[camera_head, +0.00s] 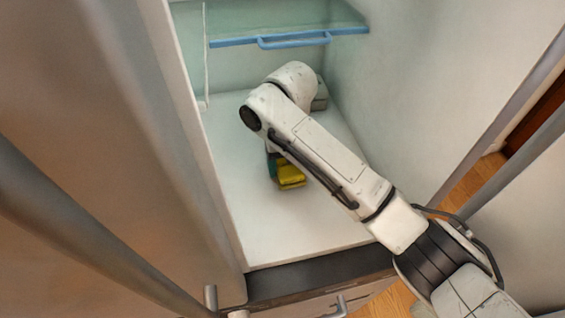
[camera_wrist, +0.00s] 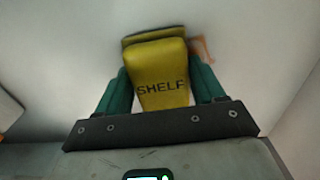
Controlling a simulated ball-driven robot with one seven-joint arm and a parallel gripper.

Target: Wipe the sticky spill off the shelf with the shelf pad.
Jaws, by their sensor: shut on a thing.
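My gripper (camera_wrist: 160,98) is shut on a yellow shelf pad (camera_wrist: 160,70) marked "SHELF", with one green finger on each side of it. In the head view the pad (camera_head: 291,177) is low over the white shelf (camera_head: 310,225), partly behind my arm. I cannot tell whether the pad touches the shelf. A faint orange-brown smear, the spill (camera_wrist: 202,48), shows just right of the pad in the wrist view. Part of it may be hidden behind the pad and finger. The spill cannot be made out in the head view.
Pale walls close in the bay at left, right and back. A glass shelf with a blue front bar (camera_head: 270,41) is above at the back. A dark front ledge (camera_head: 320,277) and a metal handle (camera_head: 339,307) are below. The front part of the white shelf is clear.

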